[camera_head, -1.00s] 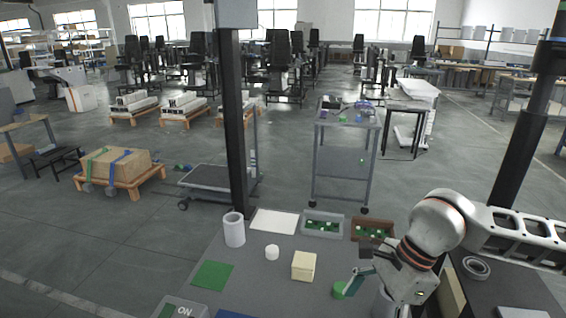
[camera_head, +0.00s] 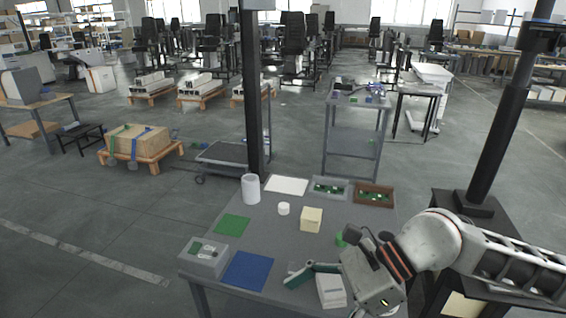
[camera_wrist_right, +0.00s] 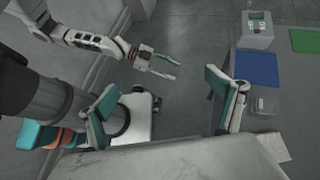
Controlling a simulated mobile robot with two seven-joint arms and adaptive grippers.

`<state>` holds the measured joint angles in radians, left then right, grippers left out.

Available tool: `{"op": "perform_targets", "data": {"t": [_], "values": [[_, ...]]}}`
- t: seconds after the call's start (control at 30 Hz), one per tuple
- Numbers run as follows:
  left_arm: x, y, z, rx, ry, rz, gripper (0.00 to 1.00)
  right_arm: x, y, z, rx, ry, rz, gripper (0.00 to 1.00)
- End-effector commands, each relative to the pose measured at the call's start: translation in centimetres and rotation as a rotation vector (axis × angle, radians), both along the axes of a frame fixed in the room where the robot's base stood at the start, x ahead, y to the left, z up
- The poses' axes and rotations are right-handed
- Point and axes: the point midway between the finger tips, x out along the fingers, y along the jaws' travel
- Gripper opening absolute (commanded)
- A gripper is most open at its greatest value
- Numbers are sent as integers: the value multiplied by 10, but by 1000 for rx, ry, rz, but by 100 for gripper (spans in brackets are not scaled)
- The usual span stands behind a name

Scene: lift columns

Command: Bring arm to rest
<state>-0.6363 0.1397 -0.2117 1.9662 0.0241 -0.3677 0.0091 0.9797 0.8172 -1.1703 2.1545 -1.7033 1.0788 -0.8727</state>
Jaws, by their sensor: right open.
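My right arm comes in from the right in the head view, with its gripper (camera_head: 315,268) low over the front right of the grey work table (camera_head: 270,222). In the right wrist view the two teal-padded fingers of this gripper (camera_wrist_right: 160,95) are wide apart with nothing between them. My left arm shows only in the right wrist view, at the upper left. Its gripper (camera_wrist_right: 162,66) hangs over the floor, with its slim fingers apart and empty. The left arm is outside the head view.
The table holds a white cylinder (camera_head: 251,188), a cream block (camera_head: 311,219), a green mat (camera_head: 233,225), a blue mat (camera_head: 248,271), a grey switch box (camera_head: 204,257) and two bins of green parts.

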Motion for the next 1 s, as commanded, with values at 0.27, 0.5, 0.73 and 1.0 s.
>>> {"op": "perform_targets", "data": {"t": [0.27,0.5,0.73,1.0], "values": [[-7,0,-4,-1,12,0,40,-13,79,126,662,319,-213,92],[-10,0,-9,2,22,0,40,56,33,200,1175,684,-584,92],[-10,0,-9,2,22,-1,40,132,-79,159,1560,1040,-1084,92],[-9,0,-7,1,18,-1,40,137,-205,23,1802,1327,-1717,92]]}}
